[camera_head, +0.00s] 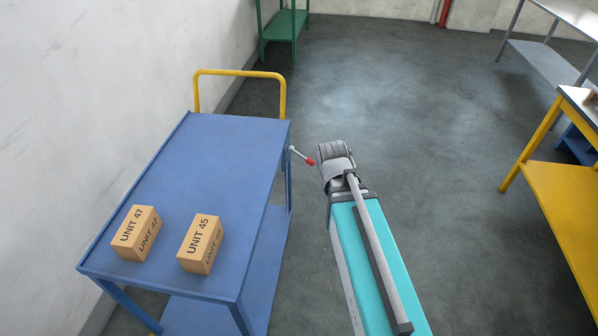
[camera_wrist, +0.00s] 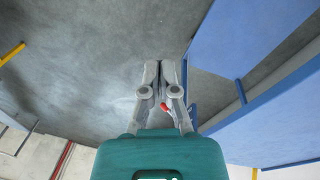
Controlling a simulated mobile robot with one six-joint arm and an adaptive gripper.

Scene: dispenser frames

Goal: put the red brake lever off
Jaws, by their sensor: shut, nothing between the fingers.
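The red brake lever (camera_head: 309,161) sticks out from the right side of the blue cart (camera_head: 215,150), near its yellow handle. It has a thin pale shaft and a red tip, and it points right and slightly down in the head view. In the wrist view the red tip (camera_wrist: 164,106) shows small between the finger linkages, with its shaft mostly hidden. My gripper (camera_wrist: 160,64) is shut and empty, its fingertips together beyond the red tip in the picture. The gap in depth between gripper and lever is hard to tell. In the head view my gripper's fingers cannot be made out.
Two boxes, Unit 47 (camera_head: 138,233) and Unit 45 (camera_head: 200,244), lie on the cart top. The yellow handle (camera_head: 240,73) rises at its far end. A white wall stands left. Open floor (camera_head: 430,130) lies right of the cart, before a yellow-framed table (camera_head: 560,185).

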